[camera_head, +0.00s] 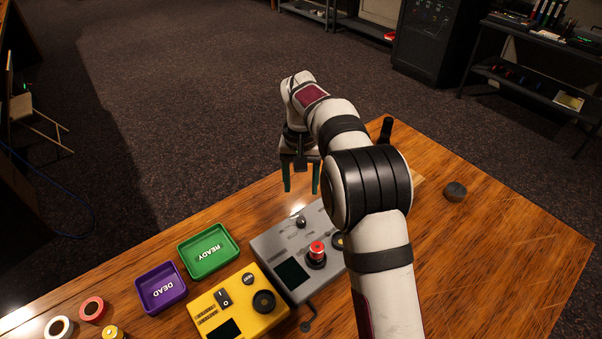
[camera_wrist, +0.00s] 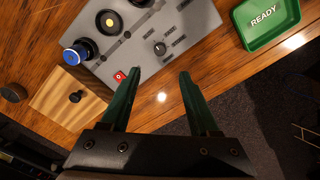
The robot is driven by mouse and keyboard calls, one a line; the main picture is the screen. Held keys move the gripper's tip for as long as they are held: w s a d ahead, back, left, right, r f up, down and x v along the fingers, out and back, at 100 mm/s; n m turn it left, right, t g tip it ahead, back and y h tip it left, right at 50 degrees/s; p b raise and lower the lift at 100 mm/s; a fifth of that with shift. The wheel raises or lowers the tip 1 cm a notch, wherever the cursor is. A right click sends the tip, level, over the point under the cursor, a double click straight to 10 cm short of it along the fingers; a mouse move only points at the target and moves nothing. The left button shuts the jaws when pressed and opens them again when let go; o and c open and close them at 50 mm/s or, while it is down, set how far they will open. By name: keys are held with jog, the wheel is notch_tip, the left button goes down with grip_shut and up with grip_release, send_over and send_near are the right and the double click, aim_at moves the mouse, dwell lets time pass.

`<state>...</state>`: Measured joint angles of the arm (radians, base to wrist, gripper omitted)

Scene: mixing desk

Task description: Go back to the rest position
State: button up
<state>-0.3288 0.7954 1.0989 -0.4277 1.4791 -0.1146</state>
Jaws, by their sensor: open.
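My gripper (camera_head: 301,178) is open and empty, with its two green fingers pointing down above the far edge of the wooden desk (camera_head: 500,250). In the wrist view the fingers (camera_wrist: 155,88) are spread apart with nothing between them. The grey control panel (camera_head: 270,246) lies just below and nearer than the gripper. It carries a red-topped part (camera_head: 317,248) and a small dark knob (camera_head: 301,222). The wrist view shows the panel (camera_wrist: 150,60) too, with a blue-topped round part (camera_wrist: 75,55) and a small red switch (camera_wrist: 119,76). My arm hides part of the panel in the head view.
A green READY tray (camera_head: 208,250), purple DEAD tray (camera_head: 161,287) and yellow box (camera_head: 238,305) stand left of the panel. Tape rolls (camera_head: 92,309) lie at the lower left. A dark round object (camera_head: 455,191) sits on the right. The desk's right side is mostly clear.

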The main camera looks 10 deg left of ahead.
notch_tip(320, 180, up, 4)
jog(key=shift+f, duration=0.2)
jog(key=s+d+r+m, duration=0.2)
jog(key=s+d+r, duration=0.45)
jog(key=s, duration=0.35)
jog(key=s+d+f+m, duration=0.1)
jog(key=s+d, duration=0.1)
jog(key=s, duration=0.6)
jog(key=s+d+f+m+y, duration=0.1)
jog(key=s+d+f, duration=0.1)
jog(key=s, duration=0.7)
jog(key=s+d+f+m, duration=0.1)
jog(key=s+d, duration=0.1)
jog(key=s, duration=0.6)
jog(key=shift+s+d+f+m+y, duration=0.25)
jog(key=shift+d+f+m+y, duration=0.05)
jog(key=shift+m+y, duration=0.1)
